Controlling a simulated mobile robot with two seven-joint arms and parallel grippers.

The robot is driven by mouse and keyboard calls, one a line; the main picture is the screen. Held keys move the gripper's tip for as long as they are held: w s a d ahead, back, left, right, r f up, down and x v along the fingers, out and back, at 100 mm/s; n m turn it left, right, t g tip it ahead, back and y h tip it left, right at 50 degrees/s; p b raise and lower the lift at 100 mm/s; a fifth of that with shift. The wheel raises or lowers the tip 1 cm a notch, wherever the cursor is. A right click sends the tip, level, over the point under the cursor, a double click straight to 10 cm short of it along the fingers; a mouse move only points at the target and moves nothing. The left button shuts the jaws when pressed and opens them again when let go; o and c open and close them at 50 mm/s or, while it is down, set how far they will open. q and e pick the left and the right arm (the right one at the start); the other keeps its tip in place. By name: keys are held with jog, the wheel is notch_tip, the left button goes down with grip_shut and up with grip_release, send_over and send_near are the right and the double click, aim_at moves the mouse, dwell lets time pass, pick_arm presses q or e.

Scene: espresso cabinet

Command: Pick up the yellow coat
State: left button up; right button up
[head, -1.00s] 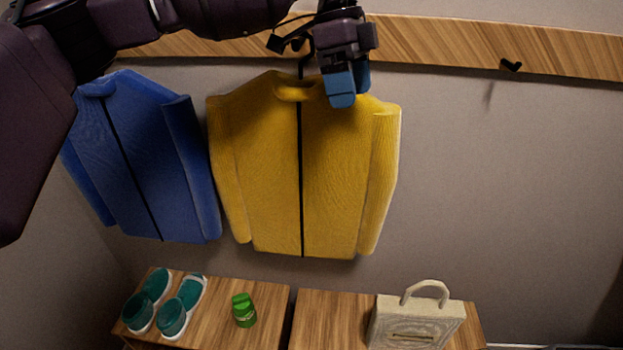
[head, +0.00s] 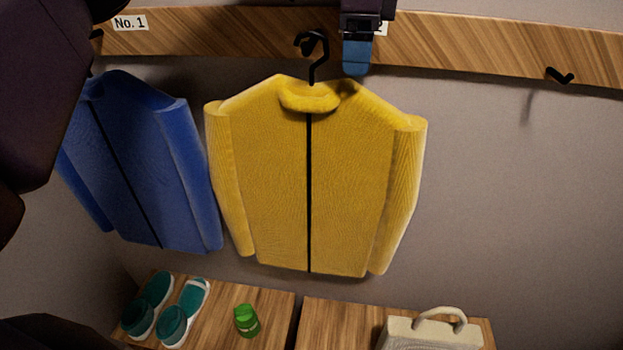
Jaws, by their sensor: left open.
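The yellow coat (head: 350,180) hangs in the middle of the head view on a black hanger (head: 313,55), whose hook meets a peg on the wooden rail. My left gripper (head: 356,60) is at the top, just right of the hanger hook and above the coat's right shoulder. Its blue fingertips point down and look apart from the coat. It is open, with nothing seen between its fingers; one finger largely hides the other. My right gripper is not in view.
A blue coat (head: 140,160) hangs close to the left. The rail (head: 470,45) has a free peg (head: 559,75) on the right. Below are wooden benches with teal shoes (head: 173,322), a green can-like object (head: 246,320) and a cream bag (head: 430,332).

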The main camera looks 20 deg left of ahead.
aim_at(358, 85)
pick_arm(q)
jog(key=shift+d+f+p, duration=0.15)
jog(key=shift+f+p, duration=0.25)
jog(key=shift+f, duration=1.1)
jog(key=shift+d+f+p, duration=0.15)
jog(key=shift+f+p, duration=0.25)
jog(key=shift+f, duration=1.05)
jog(key=shift+r, duration=0.1)
grip_shut()
